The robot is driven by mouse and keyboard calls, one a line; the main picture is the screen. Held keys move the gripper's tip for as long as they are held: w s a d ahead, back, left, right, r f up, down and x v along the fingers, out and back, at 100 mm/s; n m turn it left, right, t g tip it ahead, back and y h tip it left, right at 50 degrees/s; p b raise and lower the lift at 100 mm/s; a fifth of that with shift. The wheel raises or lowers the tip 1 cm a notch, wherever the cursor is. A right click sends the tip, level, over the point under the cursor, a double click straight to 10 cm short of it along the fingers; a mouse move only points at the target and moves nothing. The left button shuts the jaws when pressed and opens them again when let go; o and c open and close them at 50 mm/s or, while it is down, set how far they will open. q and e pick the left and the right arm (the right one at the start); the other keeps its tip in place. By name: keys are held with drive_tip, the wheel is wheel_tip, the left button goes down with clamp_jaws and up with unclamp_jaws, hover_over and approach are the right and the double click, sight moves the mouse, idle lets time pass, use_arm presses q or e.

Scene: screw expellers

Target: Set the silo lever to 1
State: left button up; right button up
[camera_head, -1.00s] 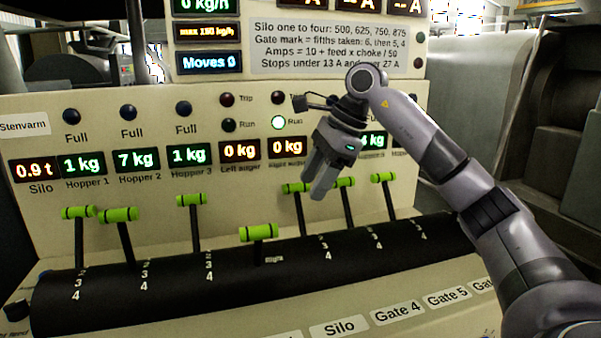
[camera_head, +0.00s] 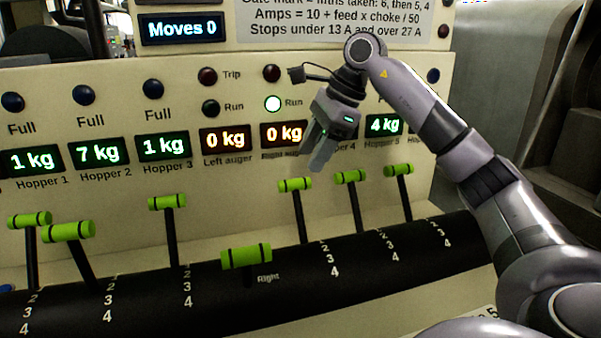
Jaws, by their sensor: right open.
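A row of green-handled levers stands on a black curved housing (camera_head: 215,290). No readable Silo plate shows now, so I cannot tell for sure which lever is the silo one. The middle lever (camera_head: 246,257) leans nearest to me, with the word "Right" beside it. Three levers stand right of it: one (camera_head: 295,185), another (camera_head: 350,177) and the far right one (camera_head: 398,170). My right gripper (camera_head: 318,160) is open and empty, pointing down in front of the panel, just above the first of these in the picture, with no visible contact. My left gripper is out of view.
Three more levers stand on the left: the far left (camera_head: 30,220), its neighbour (camera_head: 68,232) and a third (camera_head: 167,202). The upright panel (camera_head: 225,80) with lamps and displays is behind. My right arm covers the right side.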

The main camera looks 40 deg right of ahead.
sight(298, 180)
drive_tip(key=x, duration=0.6)
drive_tip(key=shift+f, duration=0.1)
drive_tip(key=shift+c, duration=0.4)
clamp_jaws()
